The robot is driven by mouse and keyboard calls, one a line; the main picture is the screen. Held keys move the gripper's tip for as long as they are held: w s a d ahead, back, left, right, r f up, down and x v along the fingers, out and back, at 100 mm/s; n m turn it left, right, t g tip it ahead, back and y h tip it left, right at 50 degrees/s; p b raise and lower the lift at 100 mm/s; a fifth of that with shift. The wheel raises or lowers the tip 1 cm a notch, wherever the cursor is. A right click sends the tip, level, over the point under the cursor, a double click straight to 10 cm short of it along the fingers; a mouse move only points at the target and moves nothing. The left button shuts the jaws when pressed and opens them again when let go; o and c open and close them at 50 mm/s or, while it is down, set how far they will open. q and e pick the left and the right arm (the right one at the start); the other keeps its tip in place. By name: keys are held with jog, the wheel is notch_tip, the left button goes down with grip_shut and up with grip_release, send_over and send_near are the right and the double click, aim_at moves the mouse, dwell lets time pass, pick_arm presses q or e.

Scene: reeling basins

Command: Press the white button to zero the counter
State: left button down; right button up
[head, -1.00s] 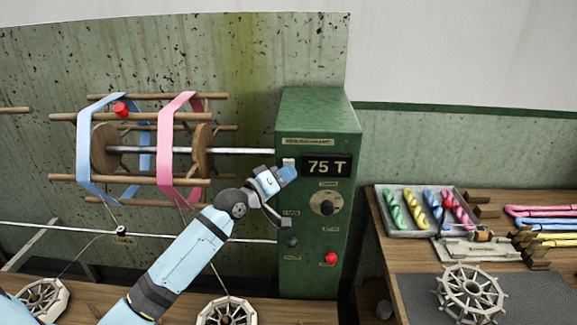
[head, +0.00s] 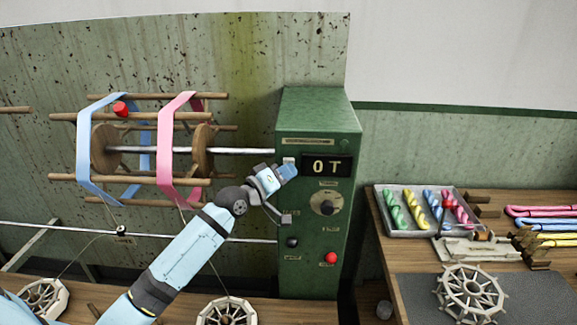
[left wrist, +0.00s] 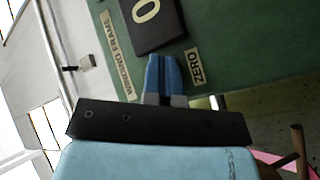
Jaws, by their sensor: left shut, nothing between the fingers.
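The white button (head: 288,161) shows as a small pale patch left of the display, just above my gripper's tips. My left gripper (head: 290,171) is shut and empty, with its blue fingers up against the box front there. In the left wrist view the shut fingers (left wrist: 163,72) point at the green panel beside the "ZERO" label (left wrist: 194,65) and the dark display (left wrist: 148,22). The button is hidden behind them in that view. My right gripper is not in view.
Below the display are a dial (head: 326,204), a black knob (head: 292,242) and a red button (head: 330,258). A reel with blue and pink skeins (head: 180,140) turns out left of the box. A tray of twisted skeins (head: 408,233) lies on the right table.

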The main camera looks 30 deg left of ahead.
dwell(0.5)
pick_arm(q)
jog(key=shift+s+d+p, duration=0.4)
jog(key=shift+s+p, duration=0.2)
jog(key=shift+s, duration=0.15)
jog(key=s+d+p, duration=0.1)
jog(key=s+p, duration=0.1)
jog(key=s+d, duration=0.1)
jog(key=s, duration=0.1)
jog(key=shift+s+d+p, duration=0.1)
jog(key=shift+d+p, duration=0.2)
jog(key=shift+p, duration=0.1)
